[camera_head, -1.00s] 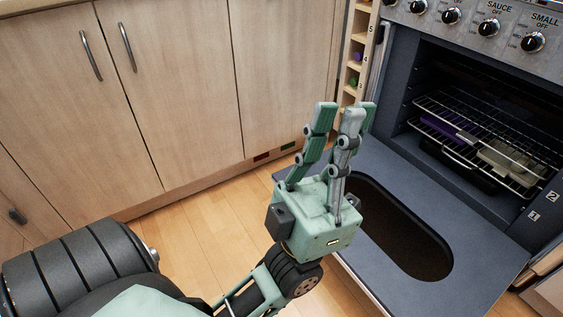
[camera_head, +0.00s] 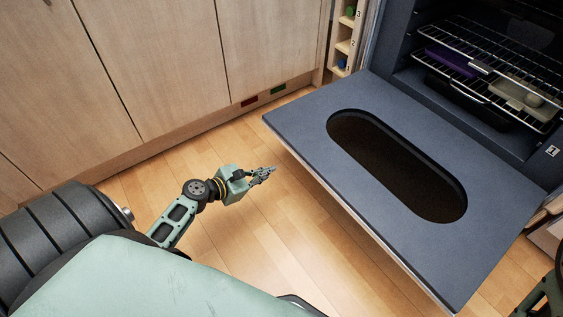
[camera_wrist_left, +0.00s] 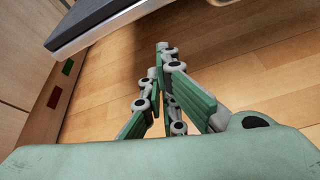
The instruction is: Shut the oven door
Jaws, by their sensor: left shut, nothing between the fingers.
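The oven door (camera_head: 300,122) is dark grey with a long rounded window. In the head view it hangs folded down, lying about flat in front of the open oven (camera_head: 420,50). My left gripper (camera_head: 270,171) is below and to the left of the door, apart from its outer edge, over the wooden floor. Its fingers are together and empty. The left wrist view shows the fingers (camera_wrist_left: 163,50) closed at the tips, with the door's edge (camera_wrist_left: 100,25) above them. Part of my right arm shows at the lower right corner, but its gripper is out of view.
Inside the oven are wire racks (camera_head: 480,55), a dark tray with a purple item (camera_head: 450,62) and a pale item (camera_head: 515,95). Wooden cabinets (camera_head: 170,60) stand at the left. A narrow numbered rack (camera_head: 345,35) is beside the oven. The floor (camera_head: 240,240) before the door is clear.

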